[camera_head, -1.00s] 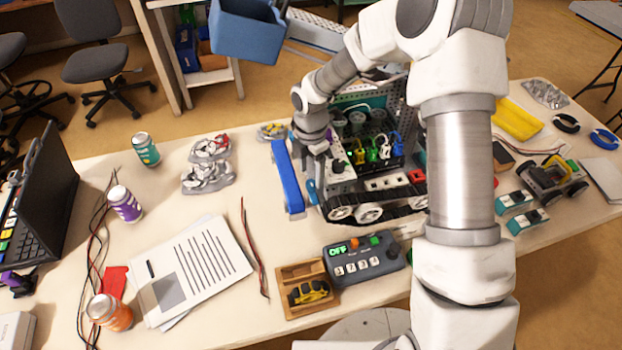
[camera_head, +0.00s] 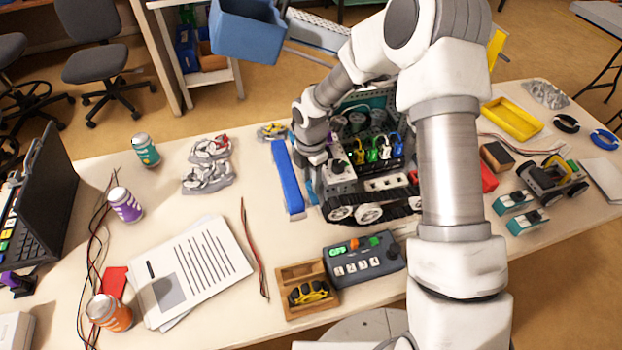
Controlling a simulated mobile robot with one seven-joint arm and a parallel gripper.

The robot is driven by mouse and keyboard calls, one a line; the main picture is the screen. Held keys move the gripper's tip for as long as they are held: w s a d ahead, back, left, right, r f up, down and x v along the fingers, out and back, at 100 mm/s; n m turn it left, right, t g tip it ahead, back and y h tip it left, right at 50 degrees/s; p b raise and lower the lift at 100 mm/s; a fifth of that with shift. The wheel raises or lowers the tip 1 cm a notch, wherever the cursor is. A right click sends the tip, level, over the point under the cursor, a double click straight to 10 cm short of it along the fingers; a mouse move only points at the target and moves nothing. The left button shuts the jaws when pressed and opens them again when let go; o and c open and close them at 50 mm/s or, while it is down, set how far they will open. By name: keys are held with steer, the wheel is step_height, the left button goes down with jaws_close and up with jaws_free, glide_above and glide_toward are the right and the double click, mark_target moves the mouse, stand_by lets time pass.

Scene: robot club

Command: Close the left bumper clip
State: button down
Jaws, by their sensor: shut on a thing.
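The tracked robot (camera_head: 372,212) stands on the table under my arm. The blue bumper bar (camera_head: 287,178) lies along its left side. A small light-blue piece (camera_head: 312,192), which looks like the left bumper clip, shows between the bar and the robot. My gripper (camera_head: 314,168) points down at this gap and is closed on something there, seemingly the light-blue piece. The fingertips and the grip itself are mostly hidden, and I cannot tell the clip's angle.
A grey control box (camera_head: 364,260) and a wooden tray (camera_head: 288,312) stand in front of the robot. A red block (camera_head: 488,178) and a yellow tray (camera_head: 513,119) are to the right. Papers (camera_head: 197,268) lie on the left. The table between the papers and bumper is mostly clear.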

steer(key=shift+m, duration=0.3)
steer(key=m+b, duration=0.2)
steer(key=m, duration=0.3)
steer(key=shift+f+m+b, duration=0.1)
steer(key=shift+m+b, duration=0.2)
steer(key=shift+b, duration=0.1)
steer(key=m+b, duration=0.2)
steer(key=m, duration=0.3)
steer(key=shift+m, duration=0.3)
stand_by(0.3)
steer(key=c, duration=0.5)
jaws_free()
